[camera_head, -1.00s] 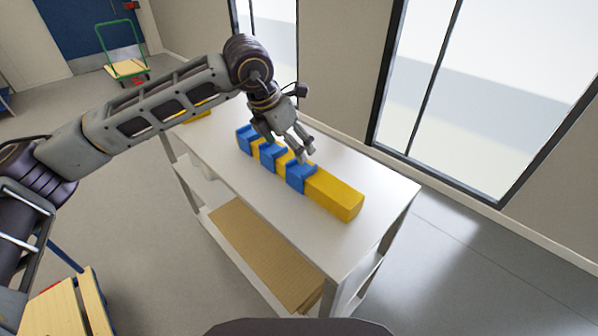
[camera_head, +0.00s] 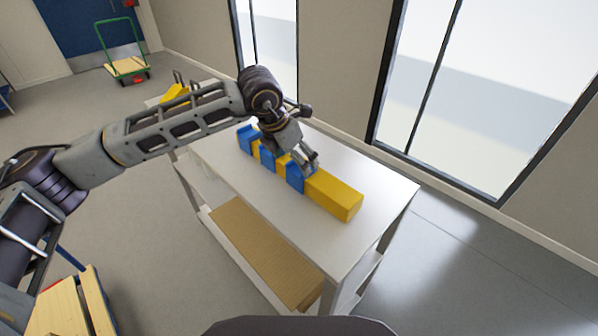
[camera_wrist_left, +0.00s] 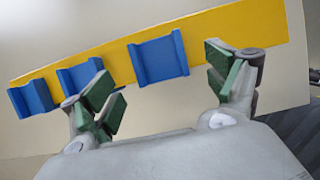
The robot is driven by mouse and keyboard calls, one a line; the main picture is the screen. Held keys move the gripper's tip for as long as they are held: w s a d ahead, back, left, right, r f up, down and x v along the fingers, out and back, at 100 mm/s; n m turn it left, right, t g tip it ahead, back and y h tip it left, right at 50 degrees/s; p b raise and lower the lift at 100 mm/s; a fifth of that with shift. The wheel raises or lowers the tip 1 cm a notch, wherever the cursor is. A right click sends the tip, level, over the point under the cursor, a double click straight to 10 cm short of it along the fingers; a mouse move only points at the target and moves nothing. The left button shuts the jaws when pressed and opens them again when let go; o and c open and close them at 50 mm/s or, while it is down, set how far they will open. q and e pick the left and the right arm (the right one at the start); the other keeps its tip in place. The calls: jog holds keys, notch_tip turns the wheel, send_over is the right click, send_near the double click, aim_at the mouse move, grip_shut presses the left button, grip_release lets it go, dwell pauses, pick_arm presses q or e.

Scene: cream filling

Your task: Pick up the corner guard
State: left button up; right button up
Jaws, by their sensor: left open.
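Several blue corner guards sit in a row on a long yellow block on the white table. The nearest corner guard (camera_head: 296,178) also shows in the left wrist view (camera_wrist_left: 158,58), at the middle of the block. The other guards (camera_head: 267,157) (camera_head: 247,138) lie farther along the block, to the left in the wrist view. My left gripper (camera_head: 310,168) is open and empty, low over the nearest guard. In the wrist view its green-padded fingers (camera_wrist_left: 165,85) are spread to either side of that guard. Whether they touch it cannot be told. My right gripper is not in view.
The yellow block (camera_head: 335,195) runs along the table, its near end bare. The white table (camera_head: 375,195) has free room around the block and a lower shelf with brown board (camera_head: 262,250). Windows stand behind. A green-handled cart (camera_head: 126,66) is far left.

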aim_at(297, 171)
pick_arm(q)
jog(key=x, duration=0.2)
jog(key=shift+f+p, duration=0.35)
jog(key=shift+f, duration=0.05)
jog(key=shift+w+d+f, duration=0.1)
jog(key=shift+w+f, duration=0.05)
jog(key=shift+f, duration=0.25)
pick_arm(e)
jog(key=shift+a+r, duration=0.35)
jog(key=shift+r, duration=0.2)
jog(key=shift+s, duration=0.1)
pick_arm(q)
jog(key=c, duration=1.1)
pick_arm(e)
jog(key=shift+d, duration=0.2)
pick_arm(q)
jog(key=shift+r, duration=0.15)
notch_tip(297, 171, up, 10)
jog(key=shift+f+b, duration=0.15)
jog(key=shift+b, duration=0.7)
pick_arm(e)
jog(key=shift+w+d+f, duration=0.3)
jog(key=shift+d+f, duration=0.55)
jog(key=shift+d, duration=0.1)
